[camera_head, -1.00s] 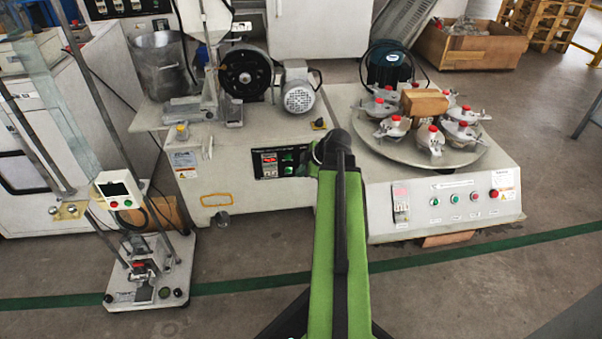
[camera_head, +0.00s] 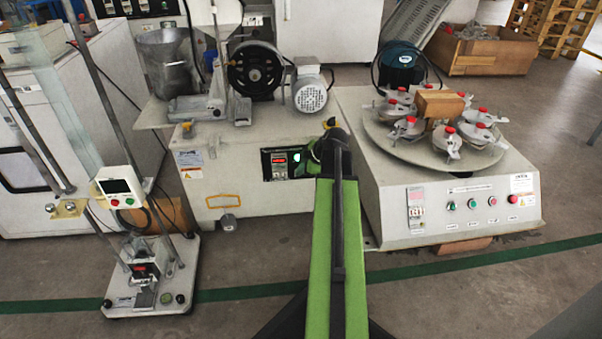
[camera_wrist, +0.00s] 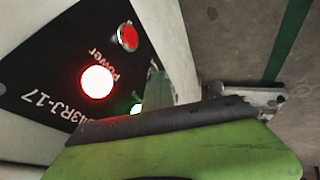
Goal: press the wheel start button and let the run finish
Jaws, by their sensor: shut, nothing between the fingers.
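The wheel machine (camera_head: 250,190) stands at centre-left with its black wheel (camera_head: 255,69) on top. Its black control panel (camera_head: 268,164) is on the front, just left of my arm's end. My gripper (camera_head: 322,152) is shut and empty beside the panel's right end; my arm hides much of it. In the wrist view the panel (camera_wrist: 50,60) reads "Power", with a glowing red-white lamp (camera_wrist: 98,81) and a red button (camera_wrist: 128,37). A green light (camera_wrist: 136,109) shows beside my green arm part, partly covered. Whether my fingertips touch a button is hidden.
A round-table machine (camera_head: 455,235) with several clamps and a row of buttons stands right of my arm. A small test stand (camera_head: 150,300) is at lower left.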

